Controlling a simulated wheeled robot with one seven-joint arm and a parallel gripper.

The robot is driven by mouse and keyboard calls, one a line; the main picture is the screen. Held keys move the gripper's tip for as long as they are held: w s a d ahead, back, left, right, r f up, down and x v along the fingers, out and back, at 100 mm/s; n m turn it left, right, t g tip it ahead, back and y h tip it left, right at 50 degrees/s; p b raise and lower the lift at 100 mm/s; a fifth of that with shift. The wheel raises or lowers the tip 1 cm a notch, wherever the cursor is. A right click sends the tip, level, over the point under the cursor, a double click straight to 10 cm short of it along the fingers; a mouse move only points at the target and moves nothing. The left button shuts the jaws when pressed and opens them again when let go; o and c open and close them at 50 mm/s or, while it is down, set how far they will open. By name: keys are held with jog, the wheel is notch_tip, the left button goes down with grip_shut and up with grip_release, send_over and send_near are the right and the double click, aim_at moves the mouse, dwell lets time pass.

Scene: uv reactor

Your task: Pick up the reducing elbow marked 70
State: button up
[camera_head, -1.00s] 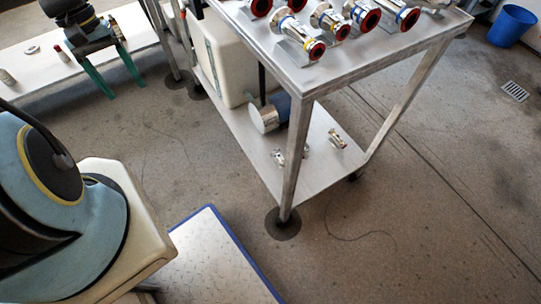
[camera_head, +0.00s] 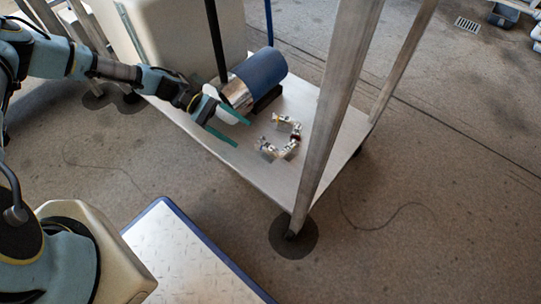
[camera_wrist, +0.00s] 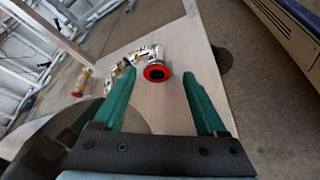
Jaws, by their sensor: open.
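Several small shiny metal fittings lie on the lower shelf of the steel cart in the head view, one at the back (camera_head: 286,123), one at the right (camera_head: 292,148) and one at the left (camera_head: 268,148). No 70 marking is readable, so I cannot tell which is the reducing elbow. My gripper (camera_head: 240,134) is open and empty, just left of the fittings. In the wrist view, a fitting with a red-ringed dark opening (camera_wrist: 157,73) shows between and beyond my green fingertips (camera_wrist: 159,72). Another fitting with a red end (camera_wrist: 83,83) lies to the left.
The cart's lower shelf (camera_head: 262,182) has bare room toward its front corner. A cart leg (camera_head: 338,105) rises right of the fittings, and a large beige box (camera_head: 185,40) stands at the back left.

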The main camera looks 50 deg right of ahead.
aim_at(264, 148)
jog(key=b+x, duration=0.1)
jog(key=x, duration=0.4)
jog(key=shift+s+d+f, duration=0.1)
jog(key=shift+f, duration=0.2)
jog(key=shift+r+b+x, duration=0.15)
jog(key=shift+b+x, duration=0.4)
jog(key=shift+x, duration=0.85)
jog(key=shift+r+b+x, duration=0.15)
jog(key=shift+b+x, duration=0.35)
jog(key=shift+x, duration=0.95)
jog(key=shift+s, duration=0.1)
grip_shut()
